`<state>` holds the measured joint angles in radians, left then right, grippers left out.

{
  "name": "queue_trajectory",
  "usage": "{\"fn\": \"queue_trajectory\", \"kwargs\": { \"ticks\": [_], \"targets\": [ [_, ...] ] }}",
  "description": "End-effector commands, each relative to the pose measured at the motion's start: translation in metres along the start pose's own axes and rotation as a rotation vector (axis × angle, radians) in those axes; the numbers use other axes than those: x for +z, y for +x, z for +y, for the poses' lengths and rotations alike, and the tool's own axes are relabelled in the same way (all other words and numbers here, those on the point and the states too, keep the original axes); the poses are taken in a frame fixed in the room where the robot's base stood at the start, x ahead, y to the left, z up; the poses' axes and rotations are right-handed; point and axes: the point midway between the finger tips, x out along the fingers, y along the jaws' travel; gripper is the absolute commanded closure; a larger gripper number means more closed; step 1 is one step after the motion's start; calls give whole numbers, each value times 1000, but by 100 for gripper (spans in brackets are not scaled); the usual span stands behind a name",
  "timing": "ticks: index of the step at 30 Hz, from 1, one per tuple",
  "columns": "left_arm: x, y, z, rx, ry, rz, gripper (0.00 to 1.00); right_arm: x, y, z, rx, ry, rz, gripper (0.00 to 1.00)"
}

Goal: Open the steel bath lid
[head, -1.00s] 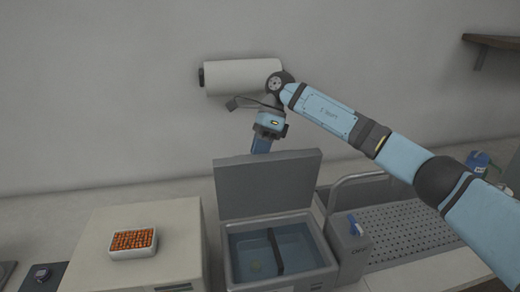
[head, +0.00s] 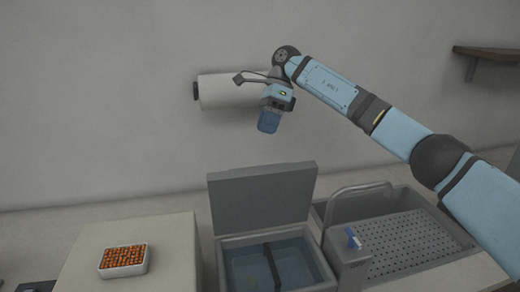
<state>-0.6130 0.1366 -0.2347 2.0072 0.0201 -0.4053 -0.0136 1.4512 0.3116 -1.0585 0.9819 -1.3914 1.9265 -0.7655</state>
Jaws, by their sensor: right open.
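The steel bath (head: 318,258) stands on the counter at the bottom centre of the head view, its near part cut off by the frame edge. Its grey lid (head: 262,200) stands upright along the back rim, so the bath is open. Bluish water and a dark divider (head: 272,266) show inside. My right gripper (head: 269,122) hangs above the lid's top edge, pointing down, apart from the lid and empty. It is open, though the gap between its fingers is hard to see. My left gripper is not in view.
A paper roll (head: 222,91) is on the wall behind my right gripper. Left of the bath, a box-like unit (head: 170,245) carries a white tray of orange pieces (head: 123,261). Right of the bath are a grey container (head: 345,262), a tap and a perforated drainer (head: 410,245).

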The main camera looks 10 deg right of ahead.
Motion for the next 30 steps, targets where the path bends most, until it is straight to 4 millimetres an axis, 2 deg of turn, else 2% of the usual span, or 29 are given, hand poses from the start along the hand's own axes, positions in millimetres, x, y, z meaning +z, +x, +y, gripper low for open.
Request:
{"fn": "queue_trajectory", "kwargs": {
  "ticks": [3, 6, 19, 23, 30],
  "targets": [
    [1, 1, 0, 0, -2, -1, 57, 1, -18, 0, -1, 2, 0, 60],
    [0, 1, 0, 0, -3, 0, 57, 0, -27, 0, 1, 1, 1, 60],
    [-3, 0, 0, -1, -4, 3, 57, 1, -34, 1, 1, 0, 1, 60],
    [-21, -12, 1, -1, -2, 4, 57, 9, -54, 9, 0, -1, 0, 60],
    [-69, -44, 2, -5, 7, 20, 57, 29, -103, 28, 1, 0, 0, 60]
  ]
}}
